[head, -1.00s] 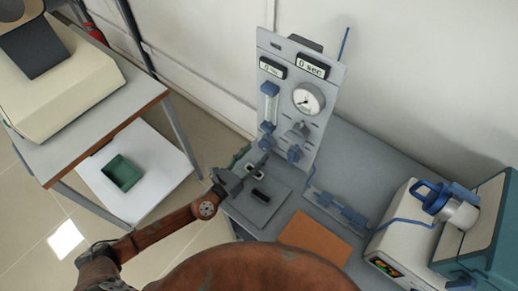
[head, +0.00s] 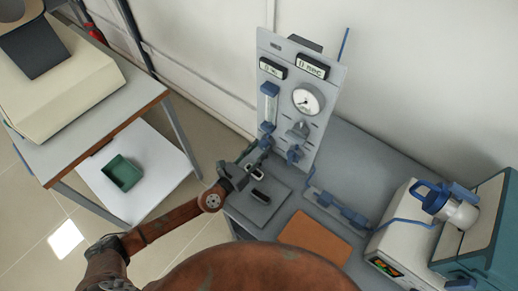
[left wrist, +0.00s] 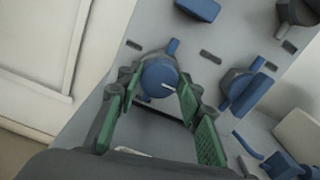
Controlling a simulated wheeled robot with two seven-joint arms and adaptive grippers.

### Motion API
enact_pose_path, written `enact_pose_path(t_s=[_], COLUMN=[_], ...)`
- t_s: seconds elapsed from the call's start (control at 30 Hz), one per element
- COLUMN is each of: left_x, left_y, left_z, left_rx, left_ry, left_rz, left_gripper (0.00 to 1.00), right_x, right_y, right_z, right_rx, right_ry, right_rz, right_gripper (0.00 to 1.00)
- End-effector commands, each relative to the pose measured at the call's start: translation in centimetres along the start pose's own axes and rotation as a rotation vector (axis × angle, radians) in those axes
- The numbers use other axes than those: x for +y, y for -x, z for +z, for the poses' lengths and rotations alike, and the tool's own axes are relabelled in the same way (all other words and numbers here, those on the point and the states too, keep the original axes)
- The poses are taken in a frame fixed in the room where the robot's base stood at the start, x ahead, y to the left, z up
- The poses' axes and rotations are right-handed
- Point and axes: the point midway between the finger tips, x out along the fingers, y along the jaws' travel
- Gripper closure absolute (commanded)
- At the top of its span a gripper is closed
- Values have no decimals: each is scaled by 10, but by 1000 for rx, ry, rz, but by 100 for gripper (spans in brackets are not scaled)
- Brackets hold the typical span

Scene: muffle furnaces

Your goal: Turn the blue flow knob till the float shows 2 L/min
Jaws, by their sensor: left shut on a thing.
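The blue flow knob (left wrist: 160,76) is low on the grey panel, with a pale pointer mark on its face. My left gripper (head: 257,155) reaches the panel's lower left, below the flow tube (head: 269,107). In the left wrist view its green fingers (left wrist: 157,84) stand on both sides of the knob, shut on it. In the head view the gripper partly hides the knob. The tube is clear with blue end blocks; its float and scale are too small to read. My right gripper is not in view.
The panel (head: 325,75) also bears a round gauge (head: 308,99), two displays and other blue-handled valves (head: 295,154). A grey plate with a black block (head: 261,196) and an orange mat (head: 315,238) lie on the bench. A green tray (head: 124,172) sits on the left shelf.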

Motion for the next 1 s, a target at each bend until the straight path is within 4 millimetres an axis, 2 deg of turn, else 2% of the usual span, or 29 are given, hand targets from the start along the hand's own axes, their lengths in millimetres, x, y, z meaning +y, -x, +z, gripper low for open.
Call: enact_pose_path(t_s=[0.2, 0.4, 0.63, 0.67, 0.9, 1.0], left_x=[1, 2, 2, 2, 1, 1], left_y=[0, 0, 0, 0, 0, 0], left_z=[0, -3, 0, 0, 0, 0], left_rx=[0, 0, -1, -1, 0, 0], left_ry=[1, 122, 124, 124, 124, 124], left_rz=[2, 4, 3, 3, 2, 1], left_gripper=[90, 90, 90, 64, 49, 49], right_x=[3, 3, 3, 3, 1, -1], right_y=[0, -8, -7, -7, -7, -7], right_z=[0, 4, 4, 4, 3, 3], right_rx=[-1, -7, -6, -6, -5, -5], right_ry=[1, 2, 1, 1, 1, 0], right_rz=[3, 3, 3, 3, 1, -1], right_gripper=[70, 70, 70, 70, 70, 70])
